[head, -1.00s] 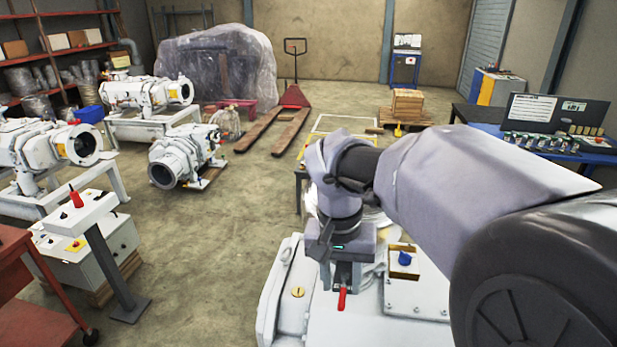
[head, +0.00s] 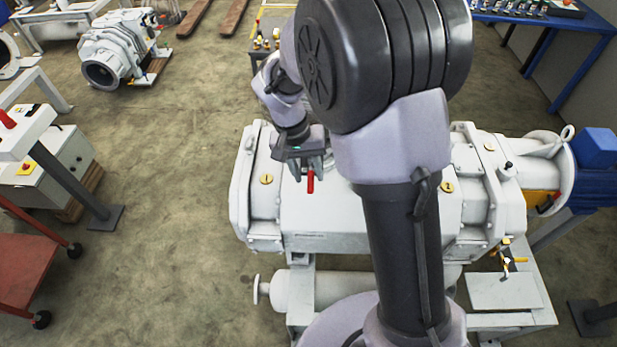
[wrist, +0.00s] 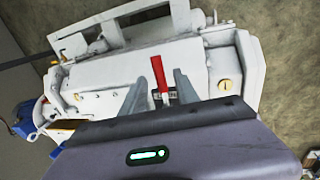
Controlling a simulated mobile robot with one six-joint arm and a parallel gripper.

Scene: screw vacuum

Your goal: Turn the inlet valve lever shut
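A short red lever (head: 310,181) shows at the top of the white pump (head: 330,220), just below my gripper (head: 308,172). In the wrist view the red lever (wrist: 159,75) lies between my two spread grey fingers (wrist: 158,92), with a gap on each side, near a small dark base. My gripper is open; whether a finger touches the lever is unclear. A second red handle (head: 547,204) shows beside an orange-yellow part at the pump's right-end pipe, well away from my gripper. I cannot tell which one is the inlet valve lever.
My arm hides the pump's middle. A blue motor-like block (head: 598,148) is at the right end. A control pedestal (head: 28,130) and red cart (head: 25,262) stand at left. The floor between is clear.

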